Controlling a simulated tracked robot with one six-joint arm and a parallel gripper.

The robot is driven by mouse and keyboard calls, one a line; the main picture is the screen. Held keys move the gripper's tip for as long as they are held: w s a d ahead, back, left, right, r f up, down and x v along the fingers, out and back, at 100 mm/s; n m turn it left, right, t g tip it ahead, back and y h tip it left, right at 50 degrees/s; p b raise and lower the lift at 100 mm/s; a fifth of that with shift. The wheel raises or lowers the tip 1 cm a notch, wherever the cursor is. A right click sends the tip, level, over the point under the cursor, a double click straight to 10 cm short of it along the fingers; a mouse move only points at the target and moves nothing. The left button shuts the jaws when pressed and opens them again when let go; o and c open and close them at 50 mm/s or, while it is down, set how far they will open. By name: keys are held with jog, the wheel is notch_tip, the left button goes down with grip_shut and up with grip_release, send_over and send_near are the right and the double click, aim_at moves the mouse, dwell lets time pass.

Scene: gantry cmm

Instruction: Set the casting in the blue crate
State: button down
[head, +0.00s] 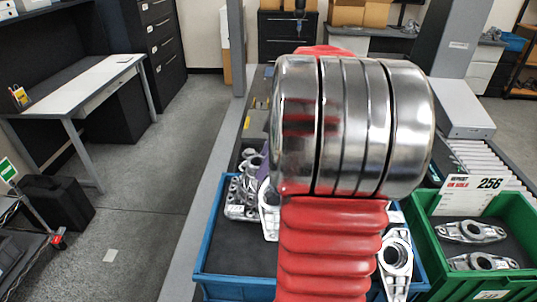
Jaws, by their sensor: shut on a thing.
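The blue crate (235,285) stands low in the middle, with a dark floor. The middle of it is hidden behind my arm's red bellows and polished metal joint. A silver casting (395,265) with a round bore shows at the crate's right side, overlapping its front rim. I cannot tell whether it rests there or is held above. Another silver casting (268,218) shows just left of the bellows, partly hidden. A flanged silver part (240,205) with bolt holes is at the crate's back left. My gripper is not visible.
A green crate (430,250) at right holds silver castings (472,231) and a card reading 256. A roller conveyor (490,160) and a grey post (450,40) stand behind it. A desk (85,85) and black case (55,205) are at left.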

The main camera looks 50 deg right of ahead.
jog(key=shift+f, duration=0.4)
jog(key=shift+d+f, duration=0.1)
jog(key=shift+f, duration=1.7)
jog(key=c, duration=0.9)
grip_release()
jog(key=shift+f, duration=0.15)
jog(key=v, duration=1.2)
